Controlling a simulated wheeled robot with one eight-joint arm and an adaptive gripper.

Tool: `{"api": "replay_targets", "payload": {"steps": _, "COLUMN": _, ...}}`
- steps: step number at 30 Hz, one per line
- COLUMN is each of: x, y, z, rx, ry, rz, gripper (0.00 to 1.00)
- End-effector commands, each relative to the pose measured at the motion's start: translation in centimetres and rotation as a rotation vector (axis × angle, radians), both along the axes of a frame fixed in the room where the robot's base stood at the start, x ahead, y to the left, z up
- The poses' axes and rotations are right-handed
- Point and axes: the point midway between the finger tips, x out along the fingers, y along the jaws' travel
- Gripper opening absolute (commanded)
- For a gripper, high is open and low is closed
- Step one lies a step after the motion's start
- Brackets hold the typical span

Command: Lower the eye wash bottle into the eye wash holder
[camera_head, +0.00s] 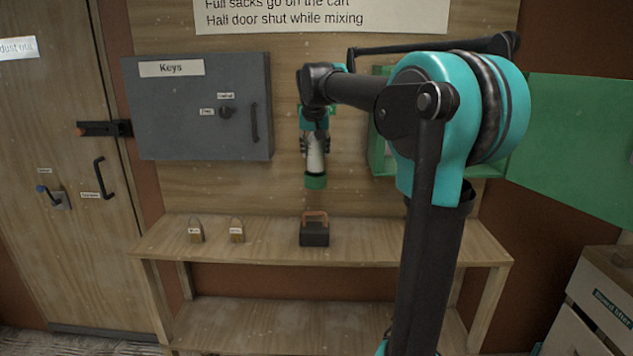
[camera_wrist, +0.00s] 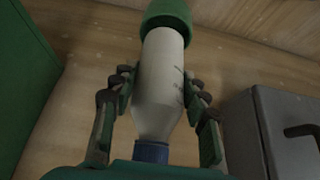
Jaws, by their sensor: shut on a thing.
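The eye wash bottle (camera_head: 315,158) is white and hangs roughly upright in front of the wall, above the bench. My gripper (camera_head: 314,142) is shut on its sides from above. In the wrist view, the fingers flank the bottle (camera_wrist: 162,75), with its blue cap (camera_wrist: 151,152) nearest me. A green cup-shaped piece (camera_head: 315,181) surrounds the bottle's lower end; it also shows in the wrist view (camera_wrist: 167,14). I cannot tell whether this piece is the eye wash holder or part of the bottle. No other holder is clearly visible.
A grey key cabinet (camera_head: 200,115) is on the wall to the left. A green cabinet (camera_head: 378,150) with its door (camera_head: 575,140) open is to the right, partly behind my arm.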

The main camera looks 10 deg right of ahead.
Motion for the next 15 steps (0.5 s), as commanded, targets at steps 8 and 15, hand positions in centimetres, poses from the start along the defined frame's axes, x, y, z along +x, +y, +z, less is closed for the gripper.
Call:
{"api": "replay_targets", "payload": {"steps": 8, "x": 0.01, "y": 0.00, "z": -0.08, "rx": 0.000, "ry": 0.000, "rz": 0.000, "gripper": 0.06}}
{"api": "replay_targets", "payload": {"steps": 15, "x": 0.01, "y": 0.00, "z": -0.08, "rx": 0.000, "ry": 0.000, "rz": 0.000, "gripper": 0.69}}
